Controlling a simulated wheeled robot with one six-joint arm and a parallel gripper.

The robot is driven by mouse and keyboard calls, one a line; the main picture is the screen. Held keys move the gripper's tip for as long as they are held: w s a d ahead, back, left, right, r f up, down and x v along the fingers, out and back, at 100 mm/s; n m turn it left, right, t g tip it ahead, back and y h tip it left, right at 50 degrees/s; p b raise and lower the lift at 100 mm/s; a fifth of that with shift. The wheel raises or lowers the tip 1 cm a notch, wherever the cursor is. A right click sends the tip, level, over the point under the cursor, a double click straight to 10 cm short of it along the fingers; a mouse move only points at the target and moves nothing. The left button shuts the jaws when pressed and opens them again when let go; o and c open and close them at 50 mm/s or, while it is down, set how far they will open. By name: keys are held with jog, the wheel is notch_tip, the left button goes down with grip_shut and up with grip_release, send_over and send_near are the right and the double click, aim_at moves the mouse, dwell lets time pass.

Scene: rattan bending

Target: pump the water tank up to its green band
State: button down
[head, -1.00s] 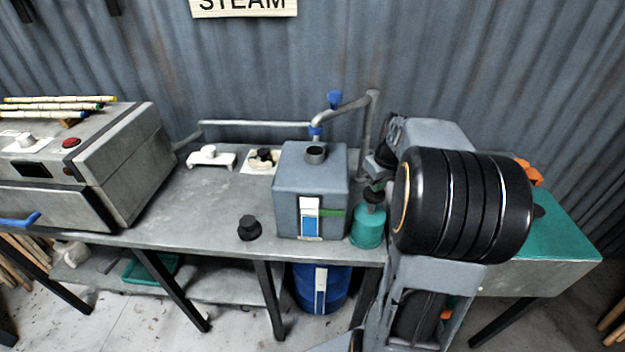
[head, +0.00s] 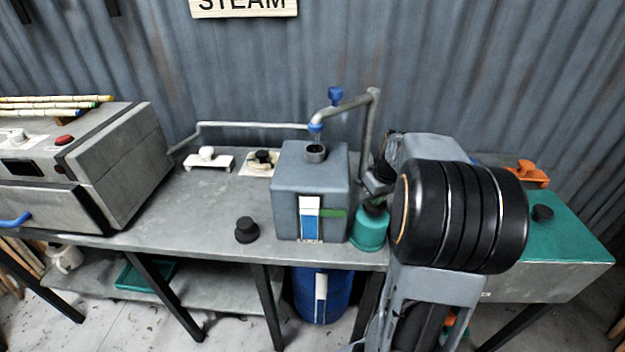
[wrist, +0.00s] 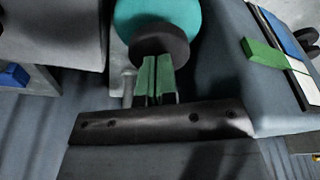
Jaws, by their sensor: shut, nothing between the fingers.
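The grey water tank (head: 292,180) stands on the bench with a gauge strip (head: 310,218) on its front. The gauge's blue column reaches about the height of the green band (head: 333,212) beside it; the wrist view also shows the green band (wrist: 264,53) near the blue-white boundary. The teal pump (head: 369,232) with a black knob stands right of the tank; the knob (wrist: 160,45) also shows in the wrist view. My gripper (wrist: 157,78) is shut and empty, its green-padded tips at the knob, apparently touching. In the head view my arm hides part of the pump.
A pipe with a blue valve (head: 335,97) rises behind the tank. A black knob (head: 246,229) sits on the bench left of it. A blue barrel (head: 338,295) with a gauge stands below. A teal-topped box (head: 565,240) is at right, a steam box (head: 120,160) at left.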

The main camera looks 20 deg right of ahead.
jog(key=p+v, duration=0.2)
jog(key=v, duration=0.1)
jog(key=w+p+v, duration=0.1)
jog(key=p+v, duration=0.1)
jog(key=v, duration=0.1)
jog(key=shift+r+p, duration=0.35)
jog(key=shift+w+f, duration=0.1)
jog(key=shift+f, duration=0.1)
dwell(0.3)
jog(key=shift+s+b+x, duration=0.25)
jog(key=shift+b+x, duration=0.7)
jog(key=shift+x, duration=0.15)
jog(key=shift+s+b+x, duration=0.2)
jog(key=shift+b+x, duration=0.75)
jog(key=shift+x, duration=0.1)
jog(key=shift+s+b+x, duration=0.25)
jog(key=shift+b+x, duration=0.7)
jog(key=shift+x, duration=0.15)
jog(key=shift+w+p+v, duration=0.25)
jog(key=shift+p+v, duration=0.6)
jog(key=shift+v, duration=0.25)
jog(key=shift+w+p+v, duration=0.2)
jog(key=shift+p+v, duration=0.7)
jog(key=shift+v, duration=0.2)
jog(key=shift+w+p+v, duration=0.25)
jog(key=shift+p+v, duration=0.6)
jog(key=shift+v, duration=0.2)
jog(key=shift+r, duration=0.25)
